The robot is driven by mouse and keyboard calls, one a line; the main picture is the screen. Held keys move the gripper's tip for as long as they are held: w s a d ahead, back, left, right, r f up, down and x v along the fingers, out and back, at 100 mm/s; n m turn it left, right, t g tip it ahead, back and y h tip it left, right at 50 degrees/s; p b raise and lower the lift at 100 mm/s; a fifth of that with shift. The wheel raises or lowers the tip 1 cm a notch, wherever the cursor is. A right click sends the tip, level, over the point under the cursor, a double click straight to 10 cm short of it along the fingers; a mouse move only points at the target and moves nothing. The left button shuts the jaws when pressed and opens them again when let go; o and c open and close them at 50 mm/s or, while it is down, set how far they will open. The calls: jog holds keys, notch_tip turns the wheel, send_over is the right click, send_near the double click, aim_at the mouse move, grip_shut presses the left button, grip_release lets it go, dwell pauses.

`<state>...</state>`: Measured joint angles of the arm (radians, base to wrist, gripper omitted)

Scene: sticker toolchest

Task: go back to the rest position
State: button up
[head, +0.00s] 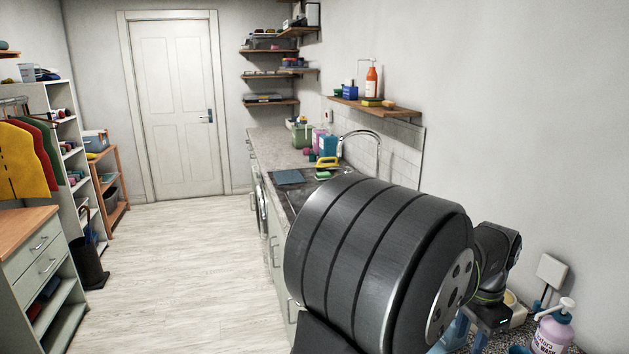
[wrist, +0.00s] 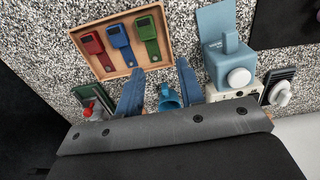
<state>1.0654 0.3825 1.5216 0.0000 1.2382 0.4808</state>
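My gripper (wrist: 158,84) shows in the wrist view as two blue fingers standing well apart. Nothing is clamped between them. A small teal object (wrist: 168,97) shows between and below the fingers, and I cannot tell how far it is from them. In the head view my large dark arm fills the lower right and hides much of the counter. I cannot make out the gripper's fingers clearly there.
A pump bottle (head: 552,333) stands at the lower right. The floor (head: 180,265) is clear.

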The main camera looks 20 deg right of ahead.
jog(key=w+a+f, duration=0.2)
jog(key=w+a, duration=0.8)
jog(key=a, duration=0.3)
jog(key=shift+w+f, duration=0.15)
jog(key=shift+w, duration=0.25)
